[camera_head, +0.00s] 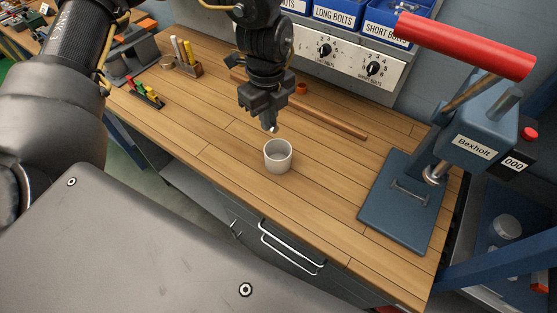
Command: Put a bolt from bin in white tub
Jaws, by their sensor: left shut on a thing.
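The white tub (278,157) stands upright on the wooden bench top, open side up. My left gripper (270,124) points down just above and slightly behind the tub's rim. It is shut on a small metal bolt (273,128), of which only a bit shows below the fingertips. The blue bins at the back are labelled LONG BOLTS (337,14) and SHORT BOLTS (393,32); another bin to their left is partly hidden by my arm. My right gripper is not in view.
A blue press (405,205) with a red handle stands at the right of the bench (215,150). A panel with knobs (350,58) is below the bins. A copper-coloured rod (335,124) lies behind the tub. Pens in a holder (186,68) and a vise (135,57) are at left.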

